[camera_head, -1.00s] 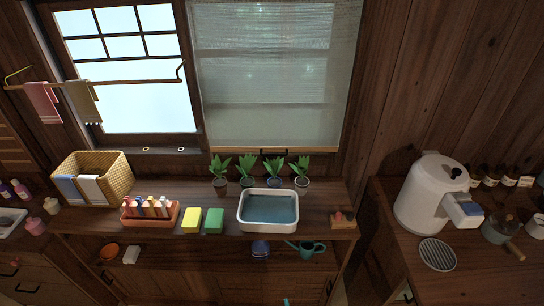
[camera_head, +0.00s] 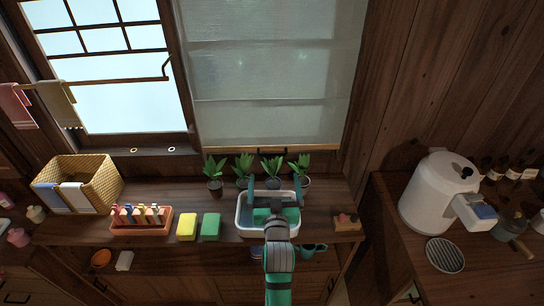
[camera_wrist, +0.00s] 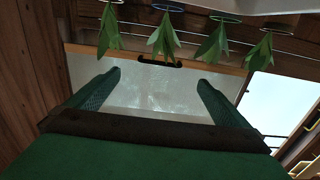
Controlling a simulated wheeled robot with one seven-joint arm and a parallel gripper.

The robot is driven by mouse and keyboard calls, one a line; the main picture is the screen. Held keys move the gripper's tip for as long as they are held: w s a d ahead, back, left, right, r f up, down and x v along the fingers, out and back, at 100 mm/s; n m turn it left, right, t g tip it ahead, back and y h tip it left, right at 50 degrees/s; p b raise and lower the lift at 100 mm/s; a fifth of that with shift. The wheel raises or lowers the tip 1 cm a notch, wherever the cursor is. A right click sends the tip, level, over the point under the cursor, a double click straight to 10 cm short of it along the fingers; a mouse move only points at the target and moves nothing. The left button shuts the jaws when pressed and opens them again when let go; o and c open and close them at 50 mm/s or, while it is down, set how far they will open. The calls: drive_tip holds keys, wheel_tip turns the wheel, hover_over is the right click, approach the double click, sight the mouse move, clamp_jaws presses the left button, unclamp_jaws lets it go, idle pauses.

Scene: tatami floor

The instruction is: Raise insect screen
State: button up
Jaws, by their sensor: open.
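The insect screen (camera_head: 268,80) is a pale translucent panel to the right of the open-looking window pane. It is lowered, with a wooden bottom bar (camera_head: 222,151) and a small dark handle (camera_head: 272,150) at the bar's middle. In the wrist view the screen (camera_wrist: 150,90) and its handle (camera_wrist: 159,62) show between the fingers, upside down. My gripper (camera_head: 274,186) is green, open and empty, over the white water basin (camera_head: 239,222), below and in front of the handle. The wrist view also shows my gripper (camera_wrist: 160,82), apart from the handle.
Several potted plants (camera_head: 244,168) stand in a row under the screen, between my gripper and the wall. A wicker basket (camera_head: 101,180), bottle rack (camera_head: 141,228) and sponges (camera_head: 198,228) sit left. A white kettle (camera_head: 430,195) stands right.

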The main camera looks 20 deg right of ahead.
sight(272, 155)
drive_tip(key=x, duration=1.1)
